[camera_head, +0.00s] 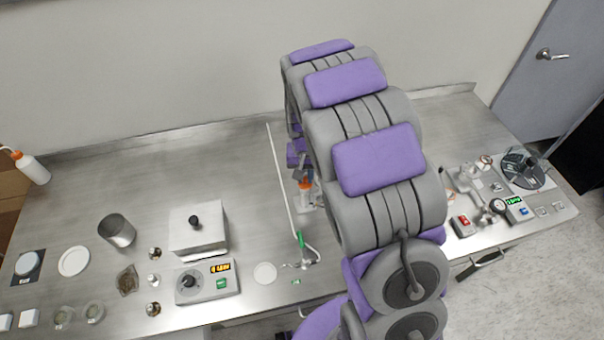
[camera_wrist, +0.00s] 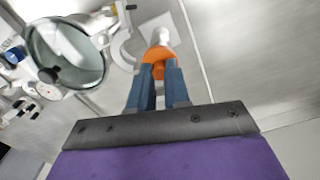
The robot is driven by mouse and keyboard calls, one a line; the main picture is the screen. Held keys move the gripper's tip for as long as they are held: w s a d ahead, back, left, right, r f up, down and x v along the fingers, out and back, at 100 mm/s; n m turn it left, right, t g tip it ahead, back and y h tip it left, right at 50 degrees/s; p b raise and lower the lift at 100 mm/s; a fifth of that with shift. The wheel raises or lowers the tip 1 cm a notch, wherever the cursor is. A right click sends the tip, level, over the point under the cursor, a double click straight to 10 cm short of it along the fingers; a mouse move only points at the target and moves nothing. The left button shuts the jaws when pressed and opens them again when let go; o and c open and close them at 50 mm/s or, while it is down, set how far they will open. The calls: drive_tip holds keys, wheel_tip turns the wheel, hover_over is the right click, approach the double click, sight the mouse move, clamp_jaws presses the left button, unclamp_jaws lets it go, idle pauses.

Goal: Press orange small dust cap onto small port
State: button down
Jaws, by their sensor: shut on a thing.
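My gripper (camera_wrist: 158,80) shows in the wrist view with its blue fingers closed around an orange cap (camera_wrist: 154,58). A pale, rounded part (camera_wrist: 160,37) lies right beyond the cap; I cannot tell whether it is the small port or whether the two touch. In the head view the orange cap (camera_head: 305,186) shows just left of my arm, over the middle of the bench. The fingers there are mostly hidden behind my arm.
A glass-topped round vessel (camera_wrist: 68,52) and a dial gauge (camera_wrist: 48,91) lie left in the wrist view. On the steel bench (camera_head: 120,190) stand a hotplate box (camera_head: 198,230), a controller (camera_head: 207,281) and a metal cup (camera_head: 117,231). A thin pale tube (camera_head: 281,178) runs left of the cap.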

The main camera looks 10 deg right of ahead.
drive_tip(key=shift+a, duration=0.4)
drive_tip(key=shift+d+f, duration=0.25)
drive_tip(key=shift+a+f, duration=0.1)
drive_tip(key=shift+f, duration=0.15)
idle(0.5)
drive_tip(key=c, duration=1)
unclamp_jaws()
wheel_tip(320, 180, up, 17)
drive_tip(key=shift+w+r+p, duration=0.1)
drive_tip(key=shift+r+p, duration=0.05)
drive_tip(key=shift+p, duration=0.9)
